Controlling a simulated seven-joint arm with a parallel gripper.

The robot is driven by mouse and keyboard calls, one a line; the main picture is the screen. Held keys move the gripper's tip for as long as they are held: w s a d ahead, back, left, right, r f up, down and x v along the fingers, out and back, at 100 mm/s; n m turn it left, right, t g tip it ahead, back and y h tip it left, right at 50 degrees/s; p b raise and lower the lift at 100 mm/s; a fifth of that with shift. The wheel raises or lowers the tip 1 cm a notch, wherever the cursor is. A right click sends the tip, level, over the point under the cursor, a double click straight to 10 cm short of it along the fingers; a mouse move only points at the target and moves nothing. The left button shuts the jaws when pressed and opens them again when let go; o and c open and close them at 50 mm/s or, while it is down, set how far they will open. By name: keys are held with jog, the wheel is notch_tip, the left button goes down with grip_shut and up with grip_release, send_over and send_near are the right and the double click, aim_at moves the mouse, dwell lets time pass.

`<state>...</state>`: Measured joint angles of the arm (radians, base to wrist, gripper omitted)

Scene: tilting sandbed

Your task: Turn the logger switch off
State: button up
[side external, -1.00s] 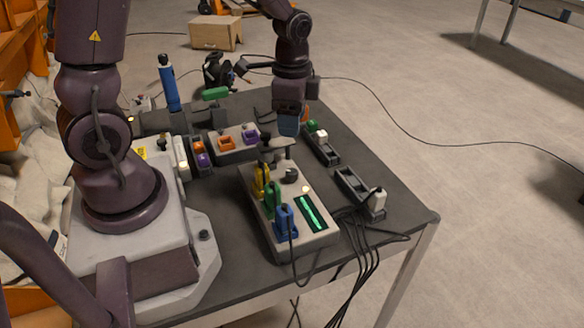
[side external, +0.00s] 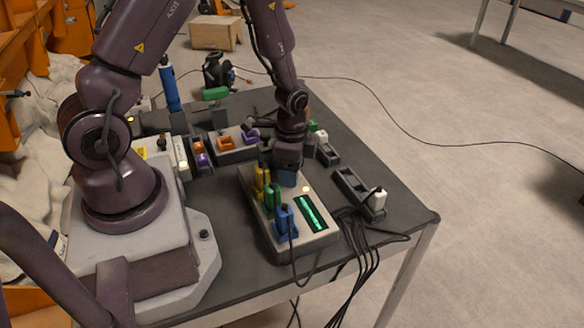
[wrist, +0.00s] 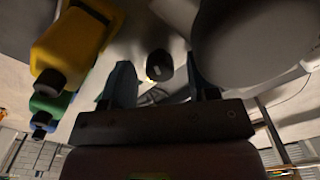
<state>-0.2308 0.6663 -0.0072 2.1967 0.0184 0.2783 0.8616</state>
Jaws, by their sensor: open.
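The logger (side external: 314,240) is a pale box on the table with a lit green display (side external: 311,213) and a small glowing light. Yellow (side external: 262,178), green (side external: 272,196) and blue (side external: 285,220) plugs stand along its left side. My gripper (side external: 286,178) is down at the logger's far end, pointing downward. In the wrist view my gripper (wrist: 160,80) is open, with a small black switch knob (wrist: 158,66) between its fingers and a visible gap on each side. The side view hides the knob behind my gripper. The yellow plug (wrist: 72,48) is close left of the fingers.
A large pale rounded shape (wrist: 250,40) is close at the right of the wrist view; I cannot tell what it is. A dark socket strip with a white plug (side external: 377,199) lies right of the logger. Black cables (side external: 365,240) hang over the front edge.

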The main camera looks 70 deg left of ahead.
jog(key=c, duration=0.9)
jog(key=shift+c, duration=0.2)
jog(key=n, duration=0.5)
jog(key=shift+n, duration=0.4)
jog(key=n, duration=0.5)
jog(key=shift+n, duration=0.4)
jog(key=shift+n, duration=0.3)
jog(key=o, duration=0.9)
